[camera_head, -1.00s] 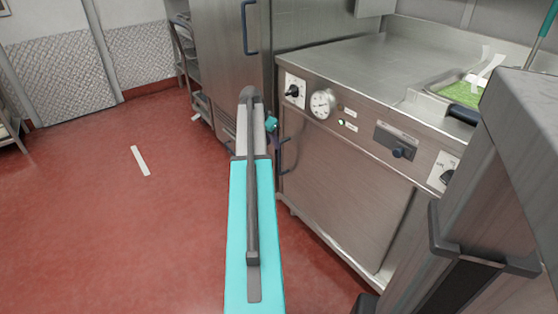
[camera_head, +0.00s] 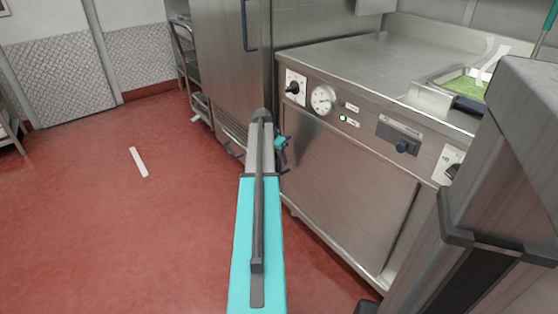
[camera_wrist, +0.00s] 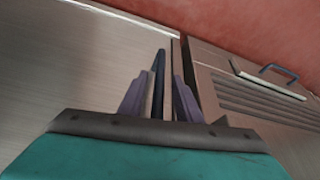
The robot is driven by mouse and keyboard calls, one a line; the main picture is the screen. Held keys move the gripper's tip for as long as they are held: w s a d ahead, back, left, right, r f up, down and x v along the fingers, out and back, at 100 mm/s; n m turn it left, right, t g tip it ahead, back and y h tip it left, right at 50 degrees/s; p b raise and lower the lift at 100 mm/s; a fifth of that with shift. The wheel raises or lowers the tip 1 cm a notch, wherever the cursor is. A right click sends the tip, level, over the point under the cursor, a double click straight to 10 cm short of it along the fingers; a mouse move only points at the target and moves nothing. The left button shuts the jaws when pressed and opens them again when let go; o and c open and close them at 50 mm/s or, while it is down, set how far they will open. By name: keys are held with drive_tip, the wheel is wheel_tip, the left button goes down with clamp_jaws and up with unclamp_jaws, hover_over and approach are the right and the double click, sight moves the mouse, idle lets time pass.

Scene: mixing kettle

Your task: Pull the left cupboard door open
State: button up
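The left cupboard door (camera_head: 345,185) is a brushed steel panel under the control panel of the kettle unit. It looks closed. Its dark upright bar handle (camera_wrist: 158,85) is at the door's left edge, and in the head view my wrist largely hides it. My gripper (camera_head: 283,158) is at that edge. In the wrist view my gripper (camera_wrist: 160,85) has its two purple fingers on either side of the bar, with narrow gaps showing on both sides. The fingers are apart, around the handle and not visibly clamped on it.
A tall steel cabinet (camera_head: 232,60) stands to the left of the unit, with a vent grille (camera_wrist: 265,100) low down. A control panel with a dial (camera_head: 322,99) and knobs is above the door. Red floor (camera_head: 110,220) is clear to the left.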

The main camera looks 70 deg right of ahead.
drive_tip(key=shift+f, duration=0.15)
clamp_jaws()
drive_tip(key=shift+a, duration=0.1)
